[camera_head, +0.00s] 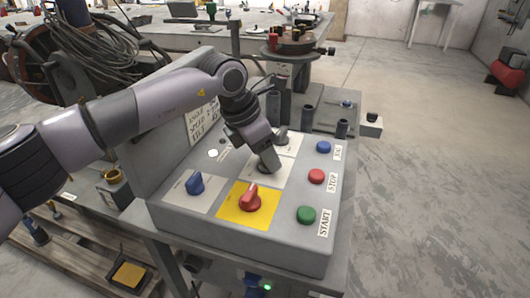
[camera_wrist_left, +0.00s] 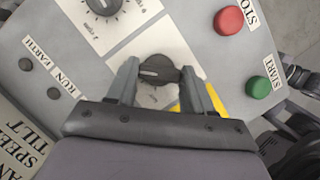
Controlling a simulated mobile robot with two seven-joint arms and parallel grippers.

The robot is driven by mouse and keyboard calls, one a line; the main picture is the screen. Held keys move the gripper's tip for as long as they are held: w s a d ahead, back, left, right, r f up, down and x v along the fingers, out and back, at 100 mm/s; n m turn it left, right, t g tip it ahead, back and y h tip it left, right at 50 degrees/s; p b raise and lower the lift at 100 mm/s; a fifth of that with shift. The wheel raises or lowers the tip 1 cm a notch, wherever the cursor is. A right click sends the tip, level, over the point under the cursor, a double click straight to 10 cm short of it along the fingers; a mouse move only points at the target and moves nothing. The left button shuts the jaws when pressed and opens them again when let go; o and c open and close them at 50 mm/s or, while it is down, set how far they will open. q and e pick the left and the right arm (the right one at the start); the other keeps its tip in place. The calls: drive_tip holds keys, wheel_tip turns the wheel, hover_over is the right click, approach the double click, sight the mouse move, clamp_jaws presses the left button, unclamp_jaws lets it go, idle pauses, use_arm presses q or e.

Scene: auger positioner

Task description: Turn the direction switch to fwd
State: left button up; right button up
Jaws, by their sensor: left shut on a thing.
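The direction switch appears to be the black rotary knob (camera_wrist_left: 158,68) on a white plate in the middle of the sloped grey control panel (camera_head: 225,165). Its label is too small to read. A pale mark on the knob points left in the left wrist view. My left gripper (camera_head: 267,163) reaches down onto this knob. In the left wrist view its two fingers stand on either side of the knob, shut on it. In the head view the gripper mostly hides the knob. My right gripper is not in view.
Close by on the panel are a blue knob (camera_head: 195,183), a red knob (camera_head: 250,198) on a yellow plate and another black knob (camera_wrist_left: 104,5). Blue (camera_head: 323,147), red (camera_head: 316,176) and green (camera_head: 306,214) buttons line the right side. Dark upright tubes (camera_head: 307,118) stand behind.

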use_arm(q)
drive_tip(key=shift+r, duration=0.1)
idle(0.3)
drive_tip(key=o, duration=1)
drive_tip(key=shift+o, duration=0.2)
drive_tip(key=v, duration=0.7)
drive_tip(key=shift+s, duration=0.1)
